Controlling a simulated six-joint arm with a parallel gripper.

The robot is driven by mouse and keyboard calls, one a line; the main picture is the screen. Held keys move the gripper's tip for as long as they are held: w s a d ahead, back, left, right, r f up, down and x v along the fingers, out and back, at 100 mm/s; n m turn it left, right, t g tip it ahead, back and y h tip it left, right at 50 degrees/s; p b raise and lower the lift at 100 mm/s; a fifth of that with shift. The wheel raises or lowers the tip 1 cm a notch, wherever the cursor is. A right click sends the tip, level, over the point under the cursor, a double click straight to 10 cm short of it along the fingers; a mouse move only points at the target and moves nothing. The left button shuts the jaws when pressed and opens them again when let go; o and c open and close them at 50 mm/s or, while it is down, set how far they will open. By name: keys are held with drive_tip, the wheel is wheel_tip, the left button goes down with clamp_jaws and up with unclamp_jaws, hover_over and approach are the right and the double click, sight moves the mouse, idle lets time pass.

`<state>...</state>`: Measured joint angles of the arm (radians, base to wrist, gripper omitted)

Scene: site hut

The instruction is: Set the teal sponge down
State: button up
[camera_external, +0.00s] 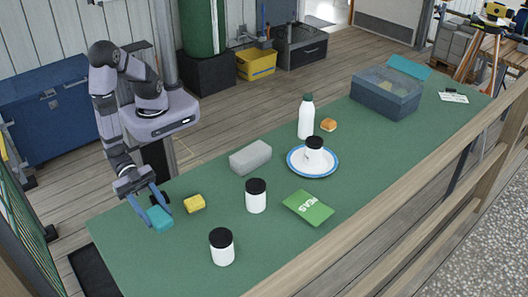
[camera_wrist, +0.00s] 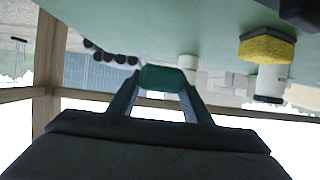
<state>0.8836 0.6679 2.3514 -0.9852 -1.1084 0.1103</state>
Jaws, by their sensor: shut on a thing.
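The teal sponge (camera_external: 159,219) is at the near left end of the green table (camera_external: 140,262). My gripper (camera_external: 150,205) is shut on it, with one finger on each side. In the wrist view the sponge (camera_wrist: 162,78) sits between the two fingertips of my gripper (camera_wrist: 160,85). I cannot tell whether the sponge touches the tabletop or is a little above it.
A yellow sponge (camera_external: 194,203) lies just right of the teal one. White jars with black lids (camera_external: 221,247) (camera_external: 256,196), a grey block (camera_external: 250,157), a green PEAS packet (camera_external: 308,207), a plate (camera_external: 296,168) and a bottle (camera_external: 306,118) stand further right. The table's left corner is clear.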

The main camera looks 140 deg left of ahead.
sight(154, 211)
drive_tip(key=shift+r, duration=1.75)
